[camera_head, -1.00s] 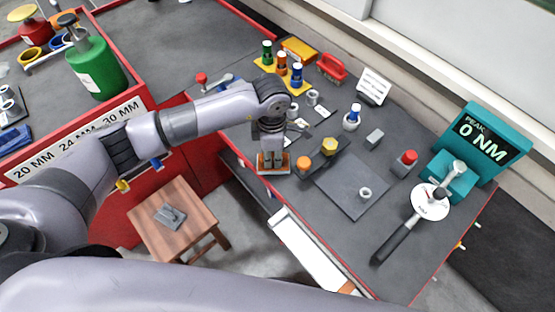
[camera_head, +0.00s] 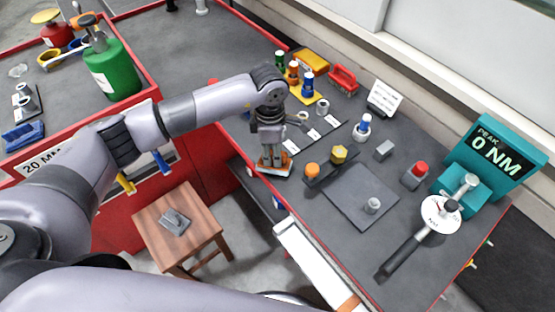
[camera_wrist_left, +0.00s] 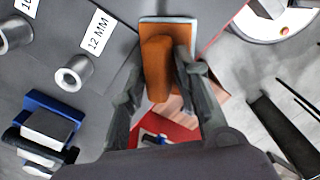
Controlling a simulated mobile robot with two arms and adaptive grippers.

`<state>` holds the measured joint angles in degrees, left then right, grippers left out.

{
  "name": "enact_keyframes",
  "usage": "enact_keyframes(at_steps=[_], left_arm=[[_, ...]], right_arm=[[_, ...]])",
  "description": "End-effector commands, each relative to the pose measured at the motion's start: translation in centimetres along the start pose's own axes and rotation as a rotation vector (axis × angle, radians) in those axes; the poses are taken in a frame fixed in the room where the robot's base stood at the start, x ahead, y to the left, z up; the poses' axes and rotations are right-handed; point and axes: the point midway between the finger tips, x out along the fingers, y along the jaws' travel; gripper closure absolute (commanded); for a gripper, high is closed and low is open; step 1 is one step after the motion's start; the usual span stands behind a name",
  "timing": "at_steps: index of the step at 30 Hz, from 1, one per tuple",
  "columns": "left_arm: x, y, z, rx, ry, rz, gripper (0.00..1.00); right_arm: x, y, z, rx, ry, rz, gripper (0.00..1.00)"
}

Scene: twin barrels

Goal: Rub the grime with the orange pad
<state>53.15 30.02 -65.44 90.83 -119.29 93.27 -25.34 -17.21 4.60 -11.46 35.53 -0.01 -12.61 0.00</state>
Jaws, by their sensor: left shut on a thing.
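My left gripper (camera_head: 273,152) is at the near edge of the grey bench, pointing down and shut on the orange pad (camera_head: 267,168). The pad also shows in the left wrist view (camera_wrist_left: 154,45), an orange block with a pale rim, its raised grip between the two dark fingers (camera_wrist_left: 158,82). The pad looks slightly tilted, and I cannot tell whether it touches the bench. I cannot make out any grime; the gripper and pad hide the surface under them. My right gripper is not in view.
Right of the pad lie a dark holder with orange and yellow knobs (camera_head: 339,154), a grey mat (camera_head: 348,203) and a torque wrench (camera_head: 405,255). Bottles (camera_head: 293,72) stand behind. A wooden stool (camera_head: 192,247) stands on the floor in front. Size labels and sockets (camera_wrist_left: 74,74) lie nearby.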

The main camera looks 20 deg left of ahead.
Motion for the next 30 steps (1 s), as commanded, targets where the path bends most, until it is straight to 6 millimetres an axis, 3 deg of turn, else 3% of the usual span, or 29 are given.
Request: enact_keyframes(at_steps=[1, 14, 30], left_arm=[[0.3, 2.1, -1.8, -0.044, 0.025, 0.042, 1.00], [0.0, 2.0, -2.0, -0.043, 0.027, 0.038, 1.00], [-5.5, 1.6, -1.6, -0.034, 0.025, 0.035, 1.00]], right_arm=[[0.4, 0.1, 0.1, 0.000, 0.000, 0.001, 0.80], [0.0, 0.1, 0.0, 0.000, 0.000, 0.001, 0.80], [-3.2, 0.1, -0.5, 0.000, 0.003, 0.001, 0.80]])
